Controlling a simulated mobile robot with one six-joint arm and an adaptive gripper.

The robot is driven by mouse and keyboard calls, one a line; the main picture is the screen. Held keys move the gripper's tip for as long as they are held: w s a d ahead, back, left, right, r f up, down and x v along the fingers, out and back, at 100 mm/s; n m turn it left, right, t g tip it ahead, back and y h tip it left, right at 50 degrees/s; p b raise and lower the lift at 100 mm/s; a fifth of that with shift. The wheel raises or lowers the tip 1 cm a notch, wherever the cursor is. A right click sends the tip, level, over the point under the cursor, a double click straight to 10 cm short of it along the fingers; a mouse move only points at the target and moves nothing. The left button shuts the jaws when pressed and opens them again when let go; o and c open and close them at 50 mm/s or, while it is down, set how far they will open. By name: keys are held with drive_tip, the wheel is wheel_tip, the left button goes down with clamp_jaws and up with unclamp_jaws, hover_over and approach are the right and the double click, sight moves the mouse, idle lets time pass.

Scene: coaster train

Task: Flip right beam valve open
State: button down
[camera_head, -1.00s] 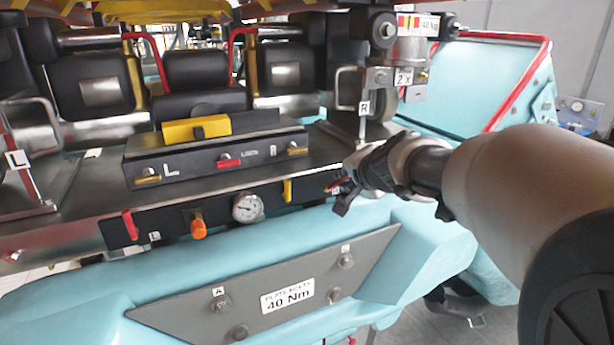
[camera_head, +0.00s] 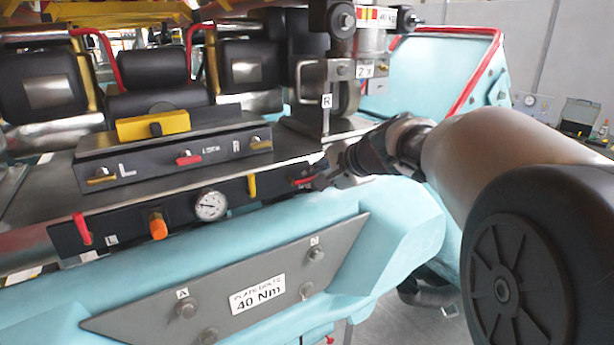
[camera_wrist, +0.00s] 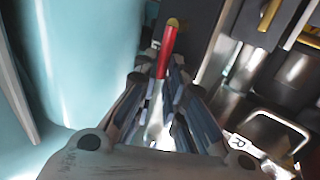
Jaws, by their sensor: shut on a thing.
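The right beam valve has a red handle (camera_head: 302,181) at the right end of the dark beam panel (camera_head: 130,219). In the head view the handle lies roughly sideways, and my gripper (camera_head: 322,180) is at its right end. In the wrist view the red handle (camera_wrist: 168,46) points up and away between the fingertips of my gripper (camera_wrist: 157,75). A silvery length shows between the fingers. My gripper is shut on the handle. The fingers and wrist hide part of the valve and its label.
The left red handle (camera_head: 82,229) hangs down on the same panel, with an orange knob (camera_head: 158,226), a gauge (camera_head: 210,205) and an upright yellow lever (camera_head: 252,186) between. A metal post marked R (camera_head: 326,101) stands just above my gripper. The teal body lies below.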

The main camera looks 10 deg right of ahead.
drive_tip(key=c, duration=1.9)
unclamp_jaws()
drive_tip(key=shift+c, duration=0.2)
drive_tip(key=v, duration=1.2)
